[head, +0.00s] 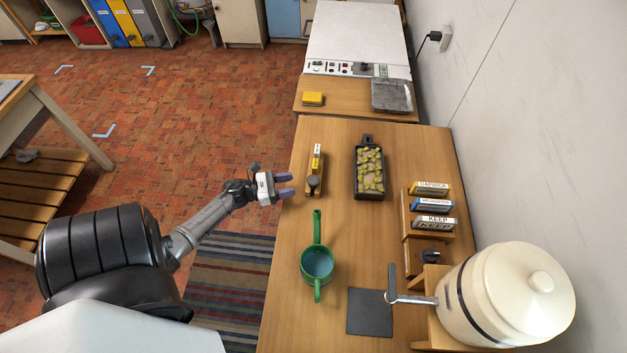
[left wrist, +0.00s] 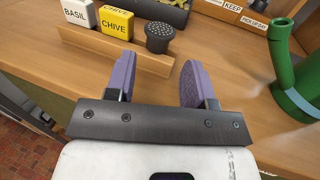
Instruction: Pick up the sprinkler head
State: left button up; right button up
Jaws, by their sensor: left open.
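The sprinkler head (head: 313,181) is a small dark round piece with a perforated top. It sits at the near end of a narrow wooden rack (head: 309,192) at the table's left edge. In the left wrist view the sprinkler head (left wrist: 159,37) stands upright beside yellow and white label blocks, just beyond the fingertips. My left gripper (head: 288,185) is open and empty, just left of the rack at the table edge, and its purple fingers point toward the sprinkler head. The open fingers also show in the left wrist view (left wrist: 152,45). My right gripper is out of view.
A green watering can (head: 309,263) stands nearer on the table. A black planter tray (head: 357,187) is right of the rack. A label rack (head: 410,225), a dark square mat (head: 370,312) and a cream crock with a tap (head: 510,295) are at the right. Bare wood lies between rack and planter.

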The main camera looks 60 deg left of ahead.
aim_at(314, 180)
pick_arm(q)
jog(key=x, duration=0.3)
jog(key=shift+w, duration=0.25)
jog(key=shift+w+d+p, duration=0.15)
jog(key=shift+w+p, duration=0.25)
jog(key=shift+p, duration=0.1)
jog(key=p+x, duration=0.1)
jog(key=x, duration=0.2)
jog(key=shift+w+d, duration=0.15)
jog(key=shift+w, duration=0.1)
jog(key=shift+w+d+f, duration=0.1)
jog(key=shift+w+d, duration=0.05)
jog(key=shift+w, duration=0.35)
jog(key=c, duration=0.5)
